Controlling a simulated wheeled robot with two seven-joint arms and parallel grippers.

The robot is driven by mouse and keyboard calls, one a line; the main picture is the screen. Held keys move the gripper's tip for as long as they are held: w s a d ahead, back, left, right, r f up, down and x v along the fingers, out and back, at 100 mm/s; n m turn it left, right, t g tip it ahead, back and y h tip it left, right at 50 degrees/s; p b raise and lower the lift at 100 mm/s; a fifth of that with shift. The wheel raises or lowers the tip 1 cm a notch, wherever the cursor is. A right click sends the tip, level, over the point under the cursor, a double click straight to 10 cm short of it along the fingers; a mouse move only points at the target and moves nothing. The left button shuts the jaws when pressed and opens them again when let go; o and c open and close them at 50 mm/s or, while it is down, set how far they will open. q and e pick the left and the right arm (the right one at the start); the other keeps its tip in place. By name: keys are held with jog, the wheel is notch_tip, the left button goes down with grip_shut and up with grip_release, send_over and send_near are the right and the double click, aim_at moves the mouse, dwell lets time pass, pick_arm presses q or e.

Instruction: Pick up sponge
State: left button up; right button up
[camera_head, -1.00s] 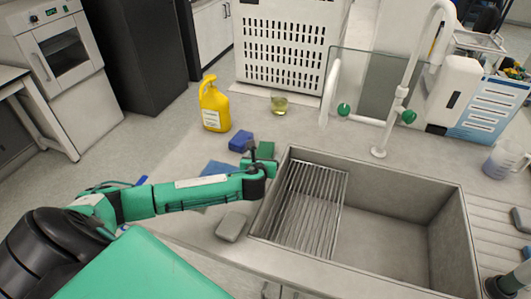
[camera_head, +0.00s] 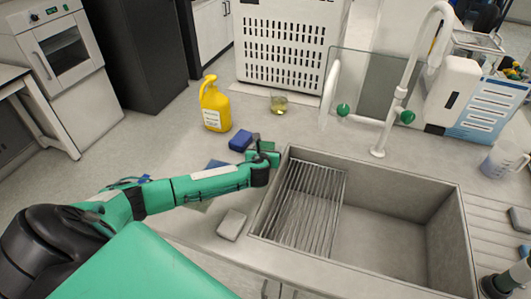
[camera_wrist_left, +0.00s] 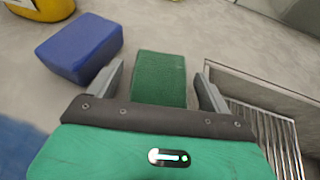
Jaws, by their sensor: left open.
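A dark green sponge (camera_wrist_left: 158,78) lies flat on the counter in the left wrist view, in the gap between my left gripper's fingers. My left gripper (camera_wrist_left: 160,88) is open, one finger to each side of the sponge, with gaps showing between fingers and sponge. In the head view, my left gripper (camera_head: 263,154) is at the left rim of the sink and largely covers the sponge. A blue sponge (camera_wrist_left: 80,47) lies just left of the gripper and also shows in the head view (camera_head: 240,141). A grey sponge (camera_head: 231,224) lies nearer on the counter.
The sink (camera_head: 390,230) with a wire rack (camera_head: 305,210) is right of the gripper. A yellow bottle (camera_head: 214,108) and a small glass beaker (camera_head: 279,103) stand behind. A tall tap (camera_head: 396,105) rises behind the sink. The counter left of the bottle is mostly clear.

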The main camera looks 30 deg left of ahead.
pick_arm(q)
jog(key=c, duration=1.1)
jog(key=shift+o, duration=0.2)
